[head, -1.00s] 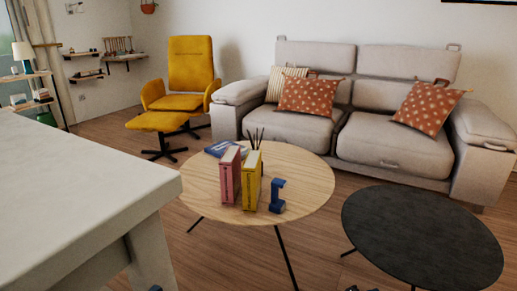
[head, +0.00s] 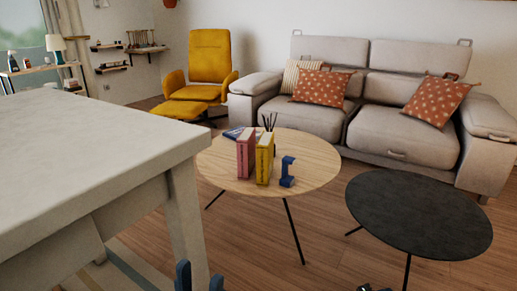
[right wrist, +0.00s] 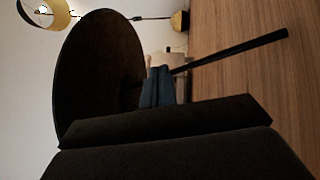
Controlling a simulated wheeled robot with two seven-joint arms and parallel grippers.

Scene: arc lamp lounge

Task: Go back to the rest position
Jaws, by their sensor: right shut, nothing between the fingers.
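My left gripper (head: 200,277) shows at the bottom edge of the head view, in front of the pale table's leg. Its two blue fingers stand apart with nothing seen between them. My right gripper shows in the right wrist view, where its blue fingers (right wrist: 157,88) are together and empty. Dark parts at the bottom edge of the head view, below the black table, may belong to my right arm; the rest is hidden.
A pale table (head: 90,165) fills the left side. A black round table (head: 420,215) stands right, before a sofa (head: 400,130). Floor shows between them.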

